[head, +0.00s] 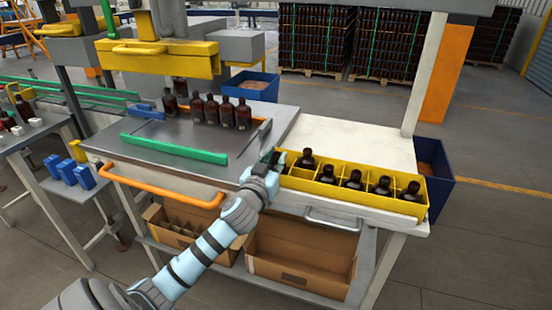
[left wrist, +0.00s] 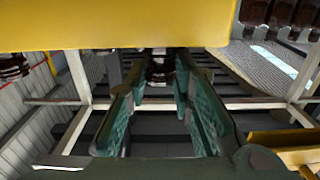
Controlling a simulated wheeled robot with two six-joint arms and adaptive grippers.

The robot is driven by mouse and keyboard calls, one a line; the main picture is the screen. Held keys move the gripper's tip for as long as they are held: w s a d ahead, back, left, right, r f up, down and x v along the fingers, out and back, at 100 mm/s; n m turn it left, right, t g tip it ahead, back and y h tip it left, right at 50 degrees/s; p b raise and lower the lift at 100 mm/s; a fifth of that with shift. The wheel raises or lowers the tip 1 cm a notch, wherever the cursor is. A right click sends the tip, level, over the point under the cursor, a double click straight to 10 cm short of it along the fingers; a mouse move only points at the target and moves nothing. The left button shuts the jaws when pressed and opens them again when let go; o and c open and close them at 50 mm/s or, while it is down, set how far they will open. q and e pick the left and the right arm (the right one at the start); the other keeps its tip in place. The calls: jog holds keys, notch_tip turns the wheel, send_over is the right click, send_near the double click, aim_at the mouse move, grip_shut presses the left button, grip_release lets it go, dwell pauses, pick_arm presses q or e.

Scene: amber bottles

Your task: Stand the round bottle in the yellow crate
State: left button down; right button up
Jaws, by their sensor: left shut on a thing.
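The yellow crate (head: 425,187) is a long divided box at the front edge of the white table. Several dark amber bottles (head: 353,180) stand in it. My left gripper (head: 277,160) is at the crate's left end, shut on a dark bottle. The hand mostly hides that bottle in the head view. In the left wrist view the bottle (left wrist: 160,70) shows between the two green finger pads (left wrist: 158,95), just below a yellow wall. I cannot tell whether its base rests on the crate floor. My right gripper is in neither view.
Several amber bottles (head: 212,109) stand in a row on the grey metal tray (head: 190,137), with a green bar (head: 173,149) in front. A blue bin (head: 440,180) is right of the crate. Cardboard boxes (head: 300,255) sit on the shelf below. The white tabletop (head: 350,138) behind the crate is clear.

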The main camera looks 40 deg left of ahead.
pick_arm(q)
jog(key=shift+f, duration=0.35)
jog(key=c, duration=1.3)
grip_release()
jog(key=v, duration=1.2)
